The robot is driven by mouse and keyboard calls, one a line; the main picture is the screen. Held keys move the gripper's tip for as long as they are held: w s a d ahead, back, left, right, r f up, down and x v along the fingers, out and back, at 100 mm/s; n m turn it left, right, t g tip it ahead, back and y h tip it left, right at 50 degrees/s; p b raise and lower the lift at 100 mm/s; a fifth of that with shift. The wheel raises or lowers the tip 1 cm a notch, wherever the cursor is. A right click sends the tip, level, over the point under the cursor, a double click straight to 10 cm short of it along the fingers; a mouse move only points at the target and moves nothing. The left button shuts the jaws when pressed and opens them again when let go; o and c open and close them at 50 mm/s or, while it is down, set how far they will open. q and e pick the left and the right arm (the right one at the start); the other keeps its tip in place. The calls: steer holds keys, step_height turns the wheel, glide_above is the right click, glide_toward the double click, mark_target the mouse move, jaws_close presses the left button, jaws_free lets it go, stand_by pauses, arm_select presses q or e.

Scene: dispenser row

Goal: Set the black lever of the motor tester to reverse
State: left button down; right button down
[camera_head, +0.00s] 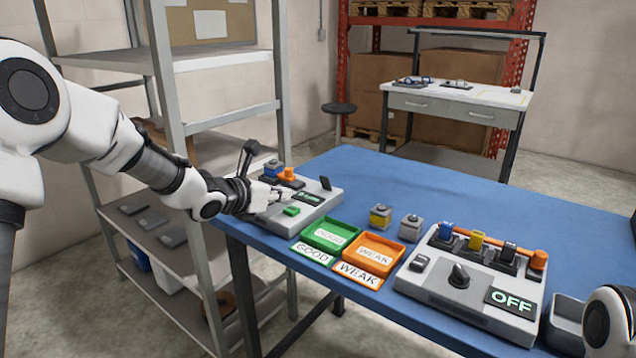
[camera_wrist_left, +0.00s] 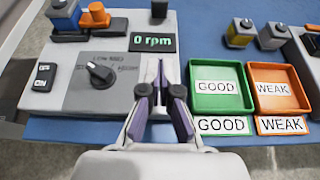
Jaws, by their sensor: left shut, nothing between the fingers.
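The motor tester (camera_head: 318,205) is a grey box at the left end of the blue table, its display reading 0 rpm in the left wrist view (camera_wrist_left: 80,95). A short black lever (camera_head: 325,183) stands up behind the display. Its lower part shows at the top edge of the left wrist view (camera_wrist_left: 159,8); its setting cannot be read. My left gripper (camera_head: 284,197) is shut and empty over the tester's front right part, in front of the display and apart from the lever. Its fingers (camera_wrist_left: 161,80) hide part of the panel. My right gripper is out of view.
A black knob (camera_wrist_left: 100,72) and an off/on switch (camera_wrist_left: 43,76) sit on the tester's left side. A green tray (camera_head: 331,235) and orange tray (camera_head: 374,251) lie to its right. A grey box reading OFF (camera_head: 460,300) stands farther right. The table's back is clear.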

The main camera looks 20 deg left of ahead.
mark_target(307, 202)
arm_select(q)
steer(key=p+x, duration=0.2)
steer(key=x, duration=0.7)
steer(key=shift+w+d+f, duration=0.1)
steer(key=shift+w+d, duration=0.05)
steer(key=shift+w, duration=0.15)
steer(key=w+p, duration=0.1)
steer(key=w+d+r+p, duration=0.1)
steer(key=w, duration=0.1)
steer(key=shift+r, duration=0.15)
steer(key=shift+w+d, duration=0.15)
steer(key=shift+w, duration=0.15)
